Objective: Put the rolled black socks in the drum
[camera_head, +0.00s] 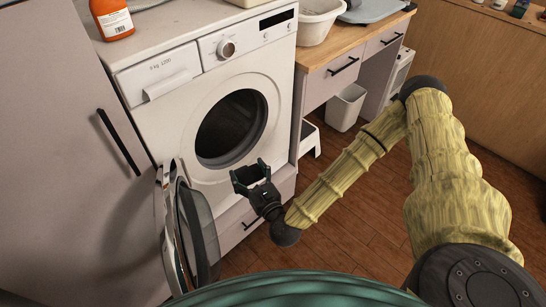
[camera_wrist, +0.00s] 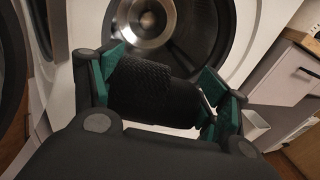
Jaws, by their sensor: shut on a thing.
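The rolled black socks (camera_wrist: 153,92) are between the green-lined fingers of my gripper (camera_wrist: 166,92) in the wrist view. My gripper is shut on them. In the head view my gripper (camera_head: 253,177) is just in front of the washing machine, a little right of and below the round opening; the socks are hard to make out there. The drum (camera_head: 230,126) is dark and looks empty in the part I see. In the wrist view the drum (camera_wrist: 205,30) lies straight beyond the socks. The washer door (camera_head: 190,232) hangs open to the left.
The washing machine (camera_head: 150,120) stands beside a grey cabinet (camera_head: 60,150) with a black handle. An orange bottle (camera_head: 112,19) and a white basin (camera_head: 318,22) stand on top surfaces. A white bin (camera_head: 346,107) and a step stool (camera_head: 309,140) are to the right. The wooden floor (camera_head: 350,220) is clear.

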